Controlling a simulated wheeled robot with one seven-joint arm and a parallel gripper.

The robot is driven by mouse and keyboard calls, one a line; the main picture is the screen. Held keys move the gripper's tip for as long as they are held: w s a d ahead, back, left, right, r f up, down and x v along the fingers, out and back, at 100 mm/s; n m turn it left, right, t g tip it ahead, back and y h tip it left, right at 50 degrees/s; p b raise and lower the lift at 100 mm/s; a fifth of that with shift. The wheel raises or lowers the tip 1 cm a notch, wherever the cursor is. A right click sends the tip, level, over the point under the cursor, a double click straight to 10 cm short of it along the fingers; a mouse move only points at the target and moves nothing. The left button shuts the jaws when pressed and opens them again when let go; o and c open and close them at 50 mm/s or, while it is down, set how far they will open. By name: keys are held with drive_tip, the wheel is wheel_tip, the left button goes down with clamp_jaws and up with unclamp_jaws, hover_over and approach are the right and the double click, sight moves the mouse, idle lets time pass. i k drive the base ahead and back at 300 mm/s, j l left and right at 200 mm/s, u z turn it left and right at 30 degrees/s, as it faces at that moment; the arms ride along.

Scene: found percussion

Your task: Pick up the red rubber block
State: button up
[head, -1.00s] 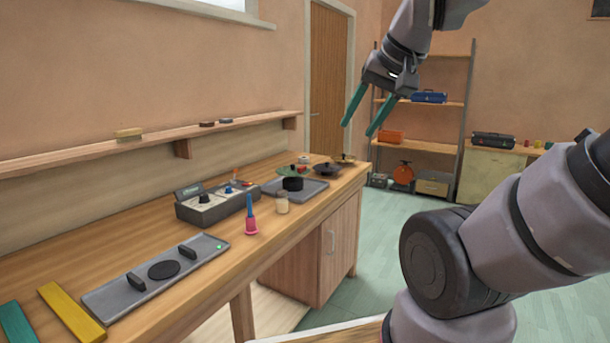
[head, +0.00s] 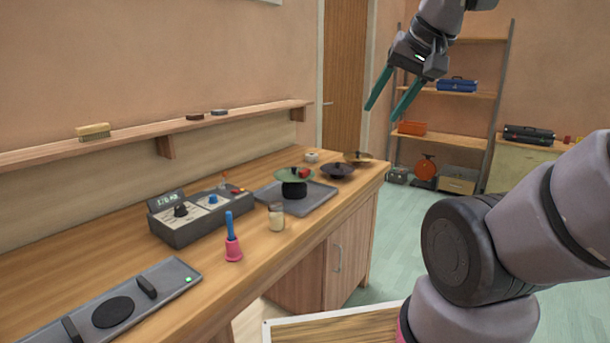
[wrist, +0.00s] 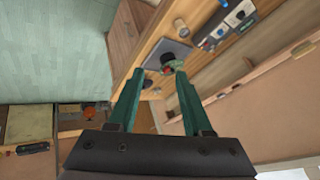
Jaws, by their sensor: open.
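A small red piece (head: 303,173) lies on or against a green dish (head: 287,176) at the far part of the workbench. It may be the red rubber block, but it is too small to tell its shape. A red spot (wrist: 166,69) also shows between my fingertips' lines of sight in the wrist view, far beyond them. My gripper (head: 380,114) hangs high in the air, to the right of the bench's far end and well away from the red piece. Its two green fingers are spread and empty, also in the wrist view (wrist: 157,75).
On the bench (head: 115,237) stand a grey control box (head: 195,217), a pink-and-blue bell-like thing (head: 233,245), a jar (head: 276,216), a grey tray (head: 315,198) and a dark lidded dish (head: 338,171). A wall ledge (head: 240,122) runs above. Green floor (head: 400,230) lies open to the right.

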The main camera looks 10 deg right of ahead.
sight(306, 173)
drive_tip(key=i+z, duration=0.45)
drive_tip(key=i+j+z, duration=0.4)
drive_tip(key=l, duration=0.1)
